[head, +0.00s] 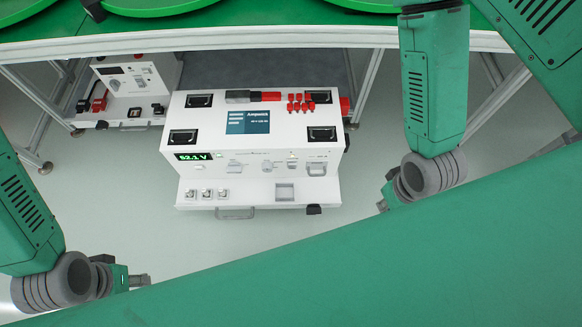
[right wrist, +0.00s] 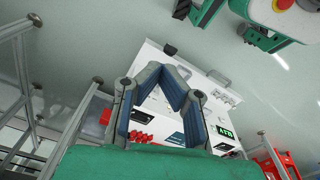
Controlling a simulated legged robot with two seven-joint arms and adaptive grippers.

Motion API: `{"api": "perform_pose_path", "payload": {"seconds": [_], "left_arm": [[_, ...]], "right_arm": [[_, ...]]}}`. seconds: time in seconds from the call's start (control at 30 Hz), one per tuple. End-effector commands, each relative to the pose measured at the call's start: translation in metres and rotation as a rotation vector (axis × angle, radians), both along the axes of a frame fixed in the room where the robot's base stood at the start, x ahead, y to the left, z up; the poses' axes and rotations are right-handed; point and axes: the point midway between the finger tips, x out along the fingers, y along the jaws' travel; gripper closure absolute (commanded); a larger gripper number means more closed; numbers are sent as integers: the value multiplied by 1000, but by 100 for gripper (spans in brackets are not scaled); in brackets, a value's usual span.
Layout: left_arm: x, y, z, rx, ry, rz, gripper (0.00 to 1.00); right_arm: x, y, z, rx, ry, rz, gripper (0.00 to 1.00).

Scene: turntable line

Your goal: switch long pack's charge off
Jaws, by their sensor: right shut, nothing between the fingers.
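A second white unit (head: 127,88) with a dark display and red and black plugs stands behind at the left. A green-topped table (head: 250,32) with a pale metal frame runs across the back. The floor in front of the pack is clear.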

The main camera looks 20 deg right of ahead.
Motion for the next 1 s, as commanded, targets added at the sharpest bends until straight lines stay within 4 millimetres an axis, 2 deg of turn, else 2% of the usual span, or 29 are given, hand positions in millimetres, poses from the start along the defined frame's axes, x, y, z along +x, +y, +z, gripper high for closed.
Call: {"api": "perform_pose_path", "payload": {"seconds": [0.13, 0.27, 0.4, 0.5, 0.6, 0.77, 0.9, 0.97, 1.0], "left_arm": [[0, 0, -4, 0, 0, 0, 60], [0, -1, -17, -1, 0, -1, 60], [0, -1, -37, -1, -1, -1, 60], [0, -1, -52, -1, -1, -1, 60], [0, -1, -66, -1, -1, -1, 60], [0, -1, -87, -1, -1, -1, 60], [0, -1, -101, -1, -1, -1, 60], [0, -1, -106, -1, -1, -1, 60], [0, -1, -108, -1, -1, -1, 60]], "right_arm": [[4, 7, -11, 20, -23, -58, 100], [25, 36, -48, 102, -95, -293, 100], [60, 91, -103, 284, -194, -756, 100], [85, 130, -137, 450, -240, -1149, 100], [109, 160, -165, 632, -260, -1553, 100], [141, 184, -204, 949, -255, -2192, 100], [157, 183, -228, 1224, -237, -2642, 100], [161, 180, -236, 1327, -232, -2783, 100], [163, 178, -240, -1349, 221, 2779, 100]]}}
